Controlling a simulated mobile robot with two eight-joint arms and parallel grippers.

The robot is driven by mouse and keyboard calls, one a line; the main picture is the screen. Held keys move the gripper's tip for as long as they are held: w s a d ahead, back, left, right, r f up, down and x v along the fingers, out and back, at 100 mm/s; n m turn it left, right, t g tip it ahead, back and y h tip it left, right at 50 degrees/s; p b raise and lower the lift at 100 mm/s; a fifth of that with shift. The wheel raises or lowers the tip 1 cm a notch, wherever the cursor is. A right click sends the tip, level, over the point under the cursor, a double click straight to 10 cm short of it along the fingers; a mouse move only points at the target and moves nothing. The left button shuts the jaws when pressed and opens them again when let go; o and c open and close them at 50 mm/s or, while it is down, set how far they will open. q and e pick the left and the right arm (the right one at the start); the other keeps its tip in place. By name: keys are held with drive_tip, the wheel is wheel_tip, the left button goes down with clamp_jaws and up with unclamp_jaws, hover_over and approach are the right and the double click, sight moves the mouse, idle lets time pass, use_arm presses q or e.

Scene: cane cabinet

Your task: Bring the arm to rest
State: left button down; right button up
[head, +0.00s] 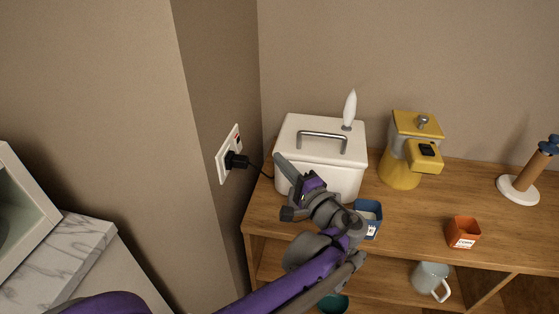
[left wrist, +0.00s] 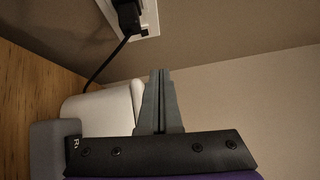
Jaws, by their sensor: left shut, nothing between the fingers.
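My left arm reaches in from the bottom of the head view. My left gripper (head: 280,160) is shut and empty, in front of the left side of a white box-shaped appliance (head: 345,174) with a grey handle on its lid. In the left wrist view the closed fingers (left wrist: 158,80) point up, with the white appliance (left wrist: 100,112) beside them on the left. Whether the fingers touch the appliance cannot be told. My right gripper is in neither view.
A black plug sits in the wall socket (head: 229,153) left of the cabinet (head: 410,215). A blue container (head: 371,220), a yellow appliance (head: 400,165), an orange container (head: 463,232) and a paper-towel-like stand (head: 520,188) stand on top. A mug (head: 430,278) is on the shelf below.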

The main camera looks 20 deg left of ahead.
use_arm(q)
drive_tip(key=s+a+f+n+g+h+p, duration=0.35)
drive_tip(key=s+f+h, duration=0.45)
drive_tip(key=s, duration=0.5)
drive_tip(key=s+d+f+n+h+p, duration=0.3)
drive_tip(key=s+d+f+h, duration=0.3)
drive_tip(key=s+d+h, duration=0.2)
drive_tip(key=shift+s+d+f+n+g+p, duration=0.4)
drive_tip(key=shift+s+d, duration=0.35)
drive_tip(key=shift+s, duration=0.35)
